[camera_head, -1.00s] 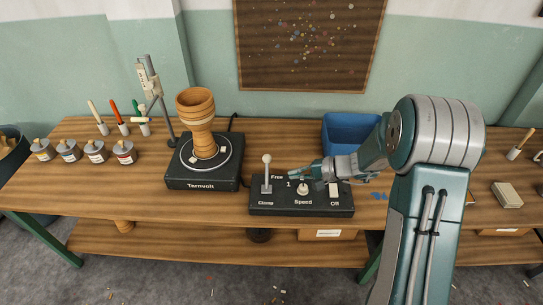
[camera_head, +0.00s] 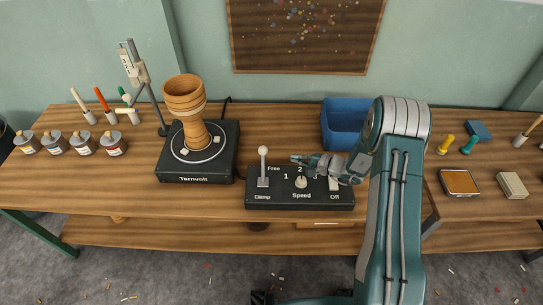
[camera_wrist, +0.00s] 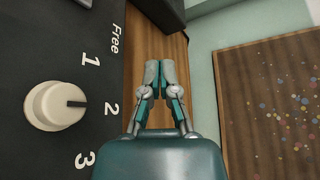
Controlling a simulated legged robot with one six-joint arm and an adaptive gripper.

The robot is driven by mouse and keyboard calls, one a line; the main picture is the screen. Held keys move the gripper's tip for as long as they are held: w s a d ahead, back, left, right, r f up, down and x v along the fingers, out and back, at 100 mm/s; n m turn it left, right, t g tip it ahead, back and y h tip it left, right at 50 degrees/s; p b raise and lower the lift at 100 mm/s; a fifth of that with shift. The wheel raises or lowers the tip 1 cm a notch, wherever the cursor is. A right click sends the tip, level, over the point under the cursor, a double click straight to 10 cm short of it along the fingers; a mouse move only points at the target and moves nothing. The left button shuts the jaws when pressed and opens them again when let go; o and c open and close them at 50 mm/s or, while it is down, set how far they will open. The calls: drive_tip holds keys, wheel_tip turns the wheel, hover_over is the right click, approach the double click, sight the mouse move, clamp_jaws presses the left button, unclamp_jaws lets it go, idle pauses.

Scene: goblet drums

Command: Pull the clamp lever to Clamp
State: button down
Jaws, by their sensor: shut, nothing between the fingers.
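The clamp lever (camera_head: 263,168) is a pale stick with a round white knob, standing about upright at the left end of the black control box (camera_head: 325,201). The word Free is printed behind its base and Clamp in front. My gripper (camera_head: 293,158) is shut and empty, pointing left near the box's back edge, to the right of the lever and apart from it. In the wrist view my closed fingertips (camera_wrist: 160,72) are beside the Free label, over the bench behind the box. The lever is not clearly visible there.
The speed dial (camera_head: 301,182) is in the box's middle, also in the wrist view (camera_wrist: 56,105). An Off switch (camera_head: 334,184) is at right. A wooden goblet drum (camera_head: 190,108) stands on the Tarnvolt turntable (camera_head: 170,166) at left. A blue bin (camera_head: 340,125) is behind.

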sight(263, 165)
drive_tip(key=shift+w+a+f, duration=0.1)
drive_tip(key=shift+w+a, duration=0.1)
drive_tip(key=shift+a, duration=1.35)
drive_tip(key=shift+w+a+f, duration=0.1)
drive_tip(key=shift+w+a, duration=0.1)
drive_tip(key=shift+a, duration=1.35)
drive_tip(key=shift+w+a+f, duration=0.1)
drive_tip(key=shift+w+a, duration=0.1)
drive_tip(key=shift+a, duration=1.35)
